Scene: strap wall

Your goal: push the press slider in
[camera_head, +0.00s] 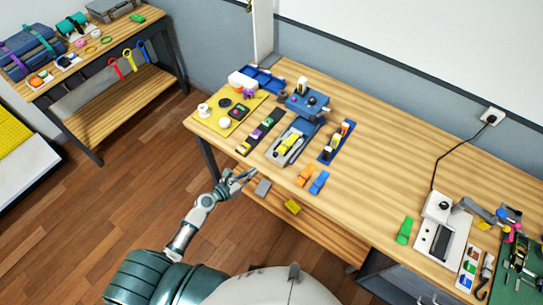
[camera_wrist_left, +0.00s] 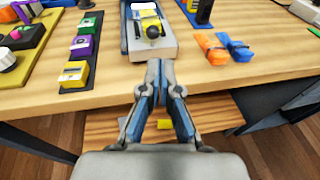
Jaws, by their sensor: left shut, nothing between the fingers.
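The press (camera_head: 307,103) is a blue machine on the wooden workbench, with a grey slider tray (camera_head: 273,157) in front of it. A yellow block (camera_head: 289,142) sits on this tray. My left gripper (camera_head: 252,173) is shut and empty, just off the bench's front edge. In the left wrist view its fingertips (camera_wrist_left: 160,66) point at the tray's front end, apparently without touching it. My right gripper is not in view.
Left of the tray is a dark strip (camera_head: 246,146) with coloured blocks; right is a blue strip (camera_head: 323,157) with blocks. Orange (camera_head: 304,177) and blue (camera_head: 319,182) pieces lie near the front edge. A lower shelf (camera_head: 322,225) runs beneath. The bench middle is clear.

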